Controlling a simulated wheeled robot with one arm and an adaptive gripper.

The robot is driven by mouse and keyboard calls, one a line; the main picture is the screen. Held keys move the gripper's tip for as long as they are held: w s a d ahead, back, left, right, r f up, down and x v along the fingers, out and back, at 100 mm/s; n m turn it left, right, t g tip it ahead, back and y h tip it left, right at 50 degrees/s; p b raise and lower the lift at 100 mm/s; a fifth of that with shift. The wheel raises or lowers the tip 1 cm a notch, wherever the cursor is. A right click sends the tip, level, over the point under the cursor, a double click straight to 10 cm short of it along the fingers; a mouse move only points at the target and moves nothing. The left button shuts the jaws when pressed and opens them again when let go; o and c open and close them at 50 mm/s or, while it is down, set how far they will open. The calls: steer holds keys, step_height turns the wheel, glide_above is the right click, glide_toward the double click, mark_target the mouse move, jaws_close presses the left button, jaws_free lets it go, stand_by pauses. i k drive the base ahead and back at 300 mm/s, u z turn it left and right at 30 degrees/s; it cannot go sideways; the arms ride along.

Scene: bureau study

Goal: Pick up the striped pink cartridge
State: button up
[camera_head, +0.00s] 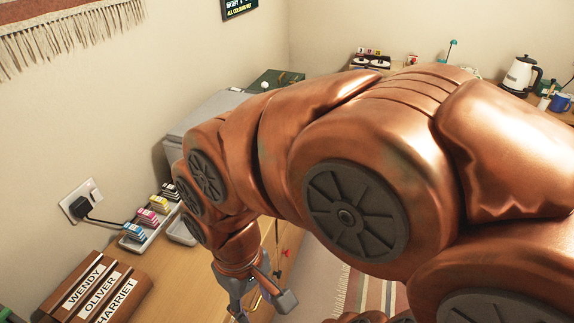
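A pink cartridge (148,217) stands in a row of cartridges in a light grey tray (137,247) on the wooden desk by the left wall. Its stripes are too small to make out clearly. A blue cartridge (133,231) is in front of it, and a yellow one (159,204) and a black one (170,191) are behind it. My gripper (264,306) hangs low at the bottom centre, right of the tray and well apart from it. Its grey fingers look spread, with nothing seen between them. The lower tips are close to the frame's bottom edge.
Wooden name plates (98,291) lie on the desk in front of the tray. A black plug with a cable (80,207) sits in the wall socket behind it. A grey machine (205,117) stands farther back. My arm hides much of the middle and right.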

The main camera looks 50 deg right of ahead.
mark_target(148, 218)
steer(key=u, duration=2.8)
steer(key=k, duration=0.9)
steer(key=z, duration=1)
steer(key=i, duration=0.5)
steer(key=z, duration=0.05)
